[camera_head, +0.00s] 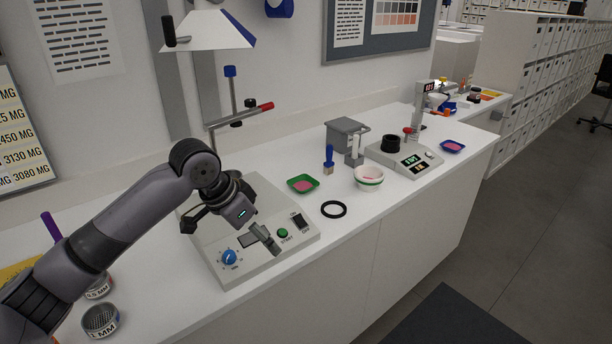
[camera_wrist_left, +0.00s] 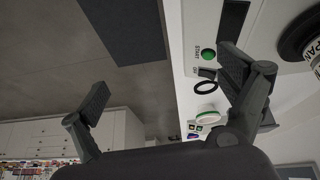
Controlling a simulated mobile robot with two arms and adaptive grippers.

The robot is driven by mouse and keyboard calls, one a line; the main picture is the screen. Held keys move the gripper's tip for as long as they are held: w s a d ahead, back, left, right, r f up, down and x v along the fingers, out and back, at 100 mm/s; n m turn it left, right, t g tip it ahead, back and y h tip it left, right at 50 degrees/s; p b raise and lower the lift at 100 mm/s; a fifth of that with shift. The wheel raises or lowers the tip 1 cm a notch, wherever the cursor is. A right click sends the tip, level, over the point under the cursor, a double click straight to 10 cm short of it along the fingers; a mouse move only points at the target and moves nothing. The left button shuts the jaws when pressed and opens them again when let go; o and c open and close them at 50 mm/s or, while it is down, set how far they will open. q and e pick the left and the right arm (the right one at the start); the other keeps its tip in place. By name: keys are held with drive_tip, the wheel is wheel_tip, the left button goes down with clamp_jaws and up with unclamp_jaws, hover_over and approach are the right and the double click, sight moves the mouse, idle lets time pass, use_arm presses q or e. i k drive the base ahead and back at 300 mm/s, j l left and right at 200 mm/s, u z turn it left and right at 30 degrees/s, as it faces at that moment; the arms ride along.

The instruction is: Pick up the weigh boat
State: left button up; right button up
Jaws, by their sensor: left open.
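A green weigh boat (camera_head: 303,184), a shallow square tray with pink powder, lies on the white counter just right of the grey machine. A blue tray with pink powder (camera_head: 452,146) lies farther right, past the scale. My left gripper (camera_head: 229,232) is open and empty above the machine's front panel, left of the green boat and apart from it. In the left wrist view the open fingers (camera_wrist_left: 163,87) show with nothing between them but floor and counter edge. I cannot make out the green boat there. My right gripper is not in view.
A black ring (camera_head: 334,209), a blue-handled brush (camera_head: 328,160) and a white bowl with a green band (camera_head: 369,177) stand near the green boat. The grey machine (camera_head: 290,254) has raised controls. A scale (camera_head: 408,162) stands farther right. Sieves (camera_head: 100,320) sit at the lower left.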

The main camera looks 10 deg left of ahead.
sight(304, 182)
drive_tip(key=i, duration=1.35)
